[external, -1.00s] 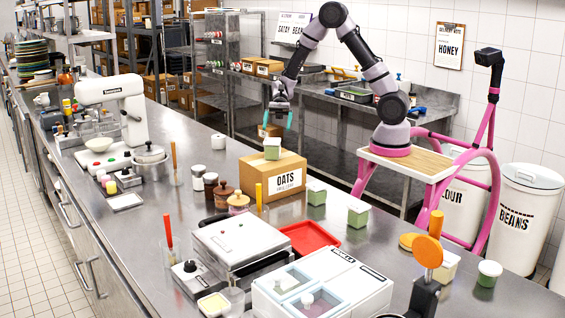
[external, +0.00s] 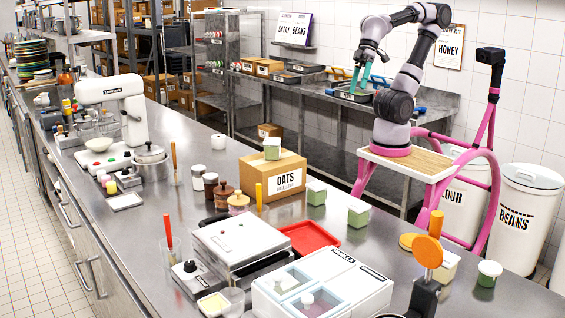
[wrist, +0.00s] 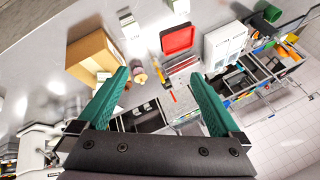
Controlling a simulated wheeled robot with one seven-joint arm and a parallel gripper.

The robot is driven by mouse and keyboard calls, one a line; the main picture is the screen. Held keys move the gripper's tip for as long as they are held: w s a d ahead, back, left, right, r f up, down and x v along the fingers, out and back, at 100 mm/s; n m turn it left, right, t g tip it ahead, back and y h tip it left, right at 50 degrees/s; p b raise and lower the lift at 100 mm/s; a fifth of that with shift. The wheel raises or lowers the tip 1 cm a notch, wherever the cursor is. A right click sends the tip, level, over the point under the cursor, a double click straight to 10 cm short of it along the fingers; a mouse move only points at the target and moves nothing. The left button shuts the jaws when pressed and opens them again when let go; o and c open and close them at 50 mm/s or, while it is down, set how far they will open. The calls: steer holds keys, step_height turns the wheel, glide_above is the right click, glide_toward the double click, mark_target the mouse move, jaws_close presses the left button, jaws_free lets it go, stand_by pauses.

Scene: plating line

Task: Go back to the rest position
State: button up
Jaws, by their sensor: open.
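My gripper (external: 361,79) is raised above the back counter in the external view, close to my arm's base and well away from the main counter. Its green fingers are apart and empty, and they also show spread in the wrist view (wrist: 160,95). A small green container with a pale lid (external: 272,148) stands on top of the cardboard OATS box (external: 278,178). Two similar containers (external: 316,193) (external: 358,213) stand on the counter to the right of the box.
The steel counter (external: 390,262) holds a red tray (external: 311,237), a white appliance (external: 240,240), a white two-lid unit (external: 325,285) and an orange disc-topped tool (external: 428,251). A mixer (external: 118,110) stands at the left. White bins (external: 528,215) stand at the right.

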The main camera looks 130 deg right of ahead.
steer(key=shift+s+a+r+n+t, duration=0.25)
steer(key=shift+s+r+n+t, duration=0.25)
steer(key=shift+s+n, duration=0.1)
